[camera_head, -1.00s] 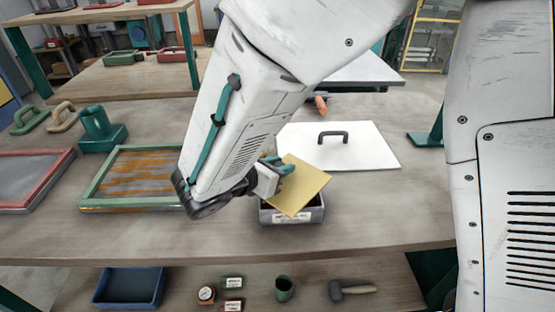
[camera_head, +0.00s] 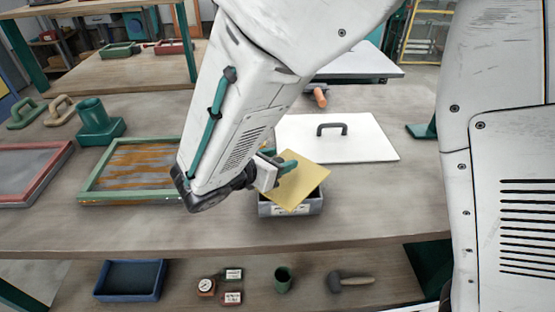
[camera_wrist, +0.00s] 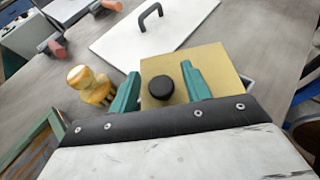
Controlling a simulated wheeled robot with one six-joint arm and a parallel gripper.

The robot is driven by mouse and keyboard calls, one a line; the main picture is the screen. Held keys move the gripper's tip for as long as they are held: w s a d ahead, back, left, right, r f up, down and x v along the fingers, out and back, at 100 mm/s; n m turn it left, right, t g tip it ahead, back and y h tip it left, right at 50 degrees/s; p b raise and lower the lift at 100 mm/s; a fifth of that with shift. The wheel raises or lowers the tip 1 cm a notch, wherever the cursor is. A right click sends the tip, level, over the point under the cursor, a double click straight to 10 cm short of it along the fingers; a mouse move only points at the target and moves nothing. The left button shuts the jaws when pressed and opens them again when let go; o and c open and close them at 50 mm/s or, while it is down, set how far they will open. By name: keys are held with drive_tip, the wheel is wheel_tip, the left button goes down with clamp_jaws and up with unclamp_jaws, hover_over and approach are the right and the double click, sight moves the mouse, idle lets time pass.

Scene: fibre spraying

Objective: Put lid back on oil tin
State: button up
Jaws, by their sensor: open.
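The yellow square lid (camera_head: 300,180) lies over the grey oil tin (camera_head: 291,208), which has a pale label on its front. The lid is turned askew to the tin, with a corner past its front rim. In the wrist view the lid (camera_wrist: 213,62) has a round black knob (camera_wrist: 160,90), and a bit of the tin shows at its right edge. My gripper (camera_wrist: 160,88) is open, with one teal finger on each side of the knob and gaps between. In the head view my gripper (camera_head: 281,162) is at the lid's upper left. Whether the lid lies flat is unclear.
A white board (camera_head: 350,145) with a black handle lies behind the tin. A green-framed panel (camera_head: 100,197) is to the left. A gold, bottle-shaped thing (camera_wrist: 92,85) stands left of my fingers in the wrist view. Bench space right of the tin is clear.

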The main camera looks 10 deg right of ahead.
drive_tip(key=r+v, duration=0.1)
drive_tip(key=v, duration=1.1)
drive_tip(key=s+d+r+m+g+y, duration=0.15)
drive_tip(key=d+m+g, duration=0.3)
drive_tip(key=d, duration=0.45)
drive_tip(key=d+r+m+g, duration=0.3)
drive_tip(key=d+m, duration=0.3)
drive_tip(key=d, duration=0.4)
drive_tip(key=s+d+r+m+y, duration=0.2)
drive_tip(key=s+d+m+y, duration=0.6)
drive_tip(key=m, duration=0.8)
drive_tip(key=s+d, duration=0.2)
drive_tip(key=s, duration=0.2)
drive_tip(key=shift+s+d, duration=0.25)
drive_tip(key=shift+d, duration=0.1)
